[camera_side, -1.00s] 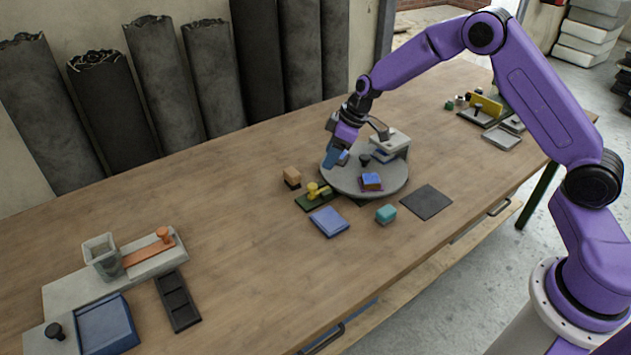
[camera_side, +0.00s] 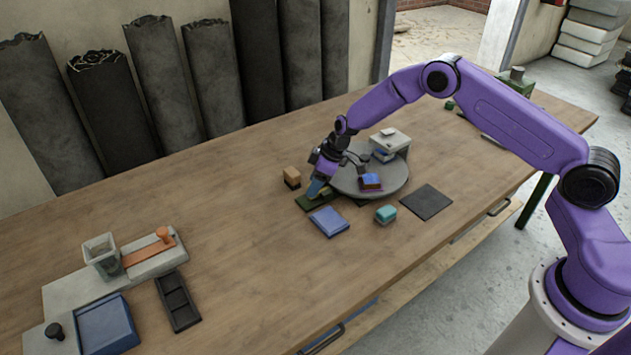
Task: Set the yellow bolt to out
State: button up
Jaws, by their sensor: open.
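The green base (camera_side: 309,203) of the yellow bolt lies on the table just left of the grey round turntable. My gripper (camera_side: 315,190) is open and low over this base, right where the bolt sits. The yellow bolt itself is hidden behind my gripper, and I cannot tell whether the fingers touch it. A green end piece (camera_side: 326,192) shows beside the fingers.
Close by are a wooden block (camera_side: 292,176), a blue tray (camera_side: 329,221), a teal block (camera_side: 386,213) and a dark mat (camera_side: 426,202). The table's left middle is clear.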

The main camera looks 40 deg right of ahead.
grip_shut()
jog(key=shift+a, duration=1.7)
grip_release()
jog(key=shift+s+d+r, duration=0.1)
jog(key=shift+d+r, duration=0.1)
jog(key=shift+r, duration=0.25)
jog(key=v, duration=1.6)
jog(key=shift+r, duration=0.25)
